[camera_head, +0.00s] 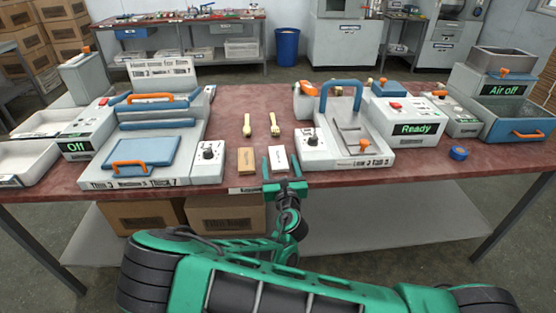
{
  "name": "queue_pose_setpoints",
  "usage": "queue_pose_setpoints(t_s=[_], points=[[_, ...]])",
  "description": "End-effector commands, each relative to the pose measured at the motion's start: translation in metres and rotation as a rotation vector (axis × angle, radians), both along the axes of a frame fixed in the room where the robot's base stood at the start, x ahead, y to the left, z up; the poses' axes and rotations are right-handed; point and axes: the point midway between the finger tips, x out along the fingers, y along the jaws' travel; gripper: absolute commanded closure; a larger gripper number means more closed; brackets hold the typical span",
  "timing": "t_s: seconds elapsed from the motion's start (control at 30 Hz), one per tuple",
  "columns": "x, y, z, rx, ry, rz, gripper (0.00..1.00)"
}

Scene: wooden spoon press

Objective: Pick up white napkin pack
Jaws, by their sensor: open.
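The white napkin pack (278,158) lies on the red-brown table (228,122), near its front edge and left of a small knobbed control box. My gripper (282,166) is green and reaches over the table's front edge. Its two fingers are spread apart, one on the left side of the white pack and one on its right side. Whether the fingers touch the pack or how low they are, I cannot tell. The lower end of the pack is partly hidden by my gripper.
A tan pack (246,160) lies close on the left. Two wooden utensils (274,125) lie behind. A press with a blue pad (143,152) stands left, and a machine with a blue handle (341,97) stands right. A blue tape roll (458,153) lies further right.

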Motion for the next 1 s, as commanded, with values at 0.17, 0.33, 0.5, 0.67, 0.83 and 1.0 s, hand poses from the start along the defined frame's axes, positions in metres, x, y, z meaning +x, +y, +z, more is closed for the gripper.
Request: queue_pose_setpoints(t_s=[0.17,0.33,0.5,0.67,0.83,1.0], points=[[0.000,0.000,0.000,0.000,0.000,0.000,0.69],[0.000,0.000,0.000,0.000,0.000,0.000,0.76],[0.000,0.000,0.000,0.000,0.000,0.000,0.76],[0.000,0.000,0.005,0.001,0.000,-0.001,0.76],[0.000,0.000,0.020,0.004,0.000,-0.001,0.76],[-0.002,0.003,0.045,0.007,0.000,0.001,0.76]])
